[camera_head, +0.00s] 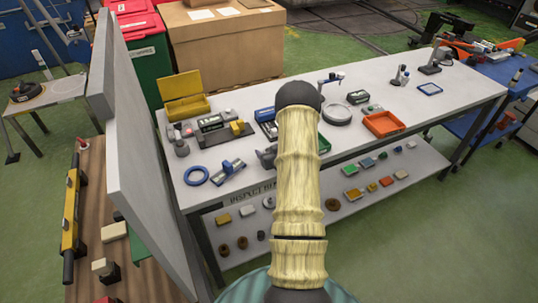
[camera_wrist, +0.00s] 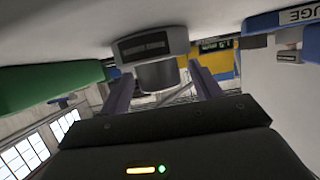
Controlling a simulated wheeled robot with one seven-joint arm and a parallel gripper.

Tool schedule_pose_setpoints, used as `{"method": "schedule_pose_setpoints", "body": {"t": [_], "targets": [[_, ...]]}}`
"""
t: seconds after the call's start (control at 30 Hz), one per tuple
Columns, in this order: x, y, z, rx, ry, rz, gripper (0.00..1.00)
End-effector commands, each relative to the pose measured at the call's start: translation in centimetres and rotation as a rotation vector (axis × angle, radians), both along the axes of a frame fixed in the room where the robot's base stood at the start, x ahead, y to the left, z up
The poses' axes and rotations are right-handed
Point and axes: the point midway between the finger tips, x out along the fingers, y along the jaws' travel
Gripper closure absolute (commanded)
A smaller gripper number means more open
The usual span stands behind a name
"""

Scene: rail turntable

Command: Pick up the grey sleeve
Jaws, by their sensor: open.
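In the wrist view, which shows the bench upside down, a short grey cylinder (camera_wrist: 157,75), which looks like the grey sleeve, sits against a dark grey block with a small display (camera_wrist: 150,43). My gripper (camera_wrist: 158,86) is open, with one finger on each side of the cylinder. The fingers appear apart from it, and I cannot tell how deep it lies between them. In the head view my arm covers the middle of the bench. The sleeve cannot be made out there, and a dark shape beside the arm may be part of my gripper.
A green part (camera_wrist: 50,85) and a blue gauge holder (camera_wrist: 280,22) flank the gripper closely. On the white bench (camera_head: 225,188) are a yellow box (camera_head: 183,104), a blue ring (camera_head: 196,176) and an orange tray (camera_head: 383,125). A grey panel (camera_head: 140,160) stands at left.

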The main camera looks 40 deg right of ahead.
Motion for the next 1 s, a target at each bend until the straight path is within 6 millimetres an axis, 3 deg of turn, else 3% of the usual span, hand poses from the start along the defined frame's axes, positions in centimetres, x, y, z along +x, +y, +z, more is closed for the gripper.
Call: {"method": "schedule_pose_setpoints", "body": {"t": [0.3, 0.6, 1.0], "targets": [[-0.03, 0.0, 0.01, 0.0, 0.0, 0.0, 0.39], [0.0, -0.02, 0.09, -0.001, -0.002, 0.0, 0.94], [0.02, -0.05, 0.92, -0.001, -0.002, 0.0, 0.94]]}}
